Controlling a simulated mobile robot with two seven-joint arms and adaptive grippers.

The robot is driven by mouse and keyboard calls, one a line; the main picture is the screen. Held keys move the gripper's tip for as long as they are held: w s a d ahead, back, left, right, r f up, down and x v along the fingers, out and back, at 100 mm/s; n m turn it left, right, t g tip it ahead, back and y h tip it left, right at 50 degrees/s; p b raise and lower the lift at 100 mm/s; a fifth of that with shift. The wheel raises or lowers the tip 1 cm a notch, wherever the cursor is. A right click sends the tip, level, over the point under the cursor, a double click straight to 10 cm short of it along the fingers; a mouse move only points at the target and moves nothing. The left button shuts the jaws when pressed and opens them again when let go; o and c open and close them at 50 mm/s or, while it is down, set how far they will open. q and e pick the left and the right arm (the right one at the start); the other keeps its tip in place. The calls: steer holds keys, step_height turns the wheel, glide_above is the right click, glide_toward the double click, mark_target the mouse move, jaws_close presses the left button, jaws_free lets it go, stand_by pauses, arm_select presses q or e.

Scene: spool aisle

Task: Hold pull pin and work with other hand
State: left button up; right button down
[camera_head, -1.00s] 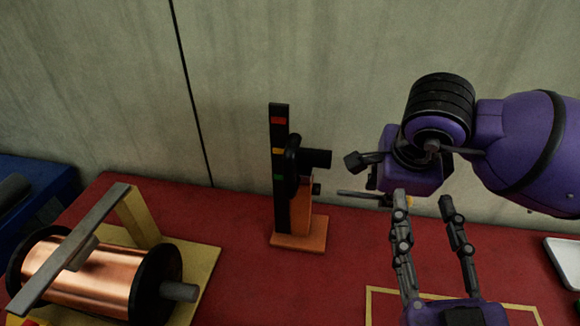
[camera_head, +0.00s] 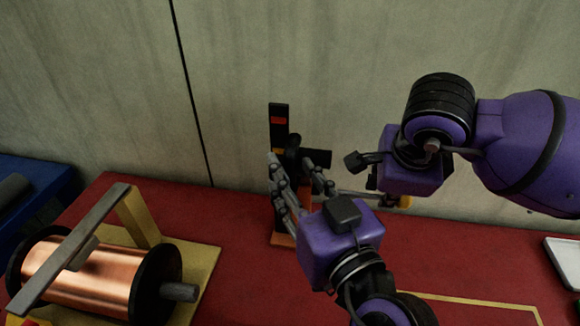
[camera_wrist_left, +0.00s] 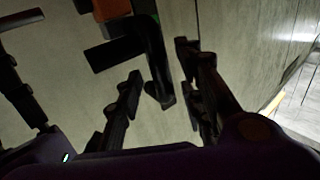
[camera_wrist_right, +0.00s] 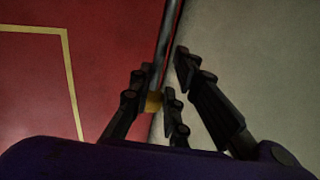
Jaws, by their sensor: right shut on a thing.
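The pull pin, a thin grey rod (camera_head: 352,194), is held by my right gripper (camera_head: 362,174). It also shows between the fingers in the right wrist view (camera_wrist_right: 161,62), with a yellow part by the jaws. A black upright (camera_head: 279,114) with a red mark stands on an orange base (camera_head: 283,240). My left gripper (camera_head: 295,162) is open in front of it, its fingers on both sides of a black handle (camera_wrist_left: 153,55). Whether they touch it I cannot tell. The left hand hides the upright's lower part.
A copper wire spool (camera_head: 90,272) sits in a yellow and grey stand at front left. A blue bin (camera_head: 40,180) is at far left and a white tray (camera_head: 563,262) at far right. A concrete wall (camera_head: 100,90) closes the back of the red table (camera_head: 235,285).

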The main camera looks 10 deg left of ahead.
arm_select(q)
steer(key=shift+x, duration=1.1)
jaws_close()
